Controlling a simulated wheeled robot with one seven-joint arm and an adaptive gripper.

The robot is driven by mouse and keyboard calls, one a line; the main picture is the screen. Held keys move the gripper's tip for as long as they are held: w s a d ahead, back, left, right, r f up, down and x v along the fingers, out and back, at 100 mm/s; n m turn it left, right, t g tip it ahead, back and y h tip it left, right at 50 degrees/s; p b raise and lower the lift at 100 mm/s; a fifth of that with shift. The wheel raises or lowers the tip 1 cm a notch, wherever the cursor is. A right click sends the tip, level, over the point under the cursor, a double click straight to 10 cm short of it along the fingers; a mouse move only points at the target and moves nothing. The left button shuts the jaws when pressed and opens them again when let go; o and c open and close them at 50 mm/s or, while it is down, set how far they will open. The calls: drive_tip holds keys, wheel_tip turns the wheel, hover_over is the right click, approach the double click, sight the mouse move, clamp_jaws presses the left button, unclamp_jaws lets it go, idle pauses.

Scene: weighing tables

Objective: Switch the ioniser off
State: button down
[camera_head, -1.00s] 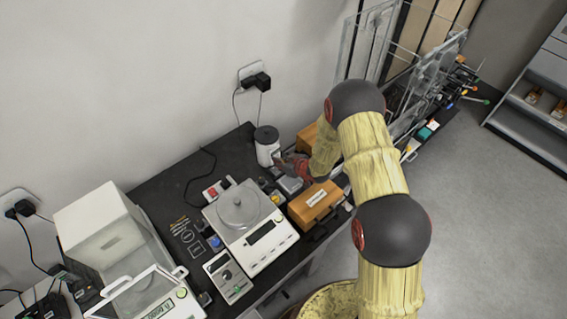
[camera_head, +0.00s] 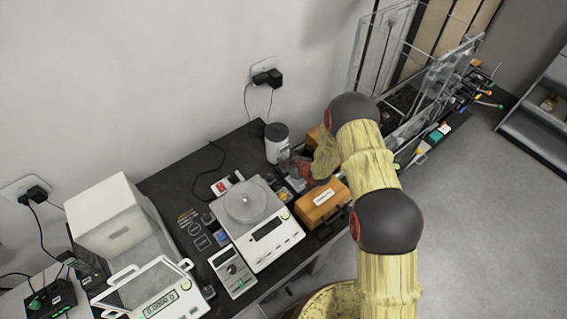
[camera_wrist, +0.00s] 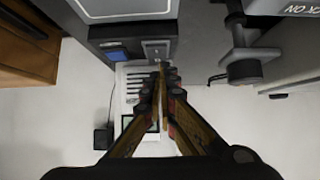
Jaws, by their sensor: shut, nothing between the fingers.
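My gripper (camera_head: 299,168) reaches down over the bench between a white cylinder with a dark top (camera_head: 277,143) and an orange-brown box (camera_head: 322,204). In the wrist view my gripper (camera_wrist: 163,68) is shut and empty, its fingertips together. Just beyond the tips is a dark grey housing (camera_wrist: 106,34) with a blue square and a small grey panel (camera_wrist: 157,50). I cannot tell whether the tips touch the panel. No readable label singles out the ioniser, and I cannot tell its switch state. My arm and gripper hide part of this area in the head view.
A balance (camera_head: 268,236) with a round pan and a control box (camera_head: 232,270) stand left of my gripper. A red-switched power strip (camera_head: 225,184) lies behind them. Clear upright panels (camera_head: 440,85) stand on the right.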

drive_tip(key=shift+w+a+f+b, duration=0.2)
drive_tip(key=shift+f+b, duration=0.2)
drive_tip(key=shift+b, duration=0.35)
drive_tip(key=shift+s+d+r, duration=0.1)
drive_tip(key=shift+s, duration=0.15)
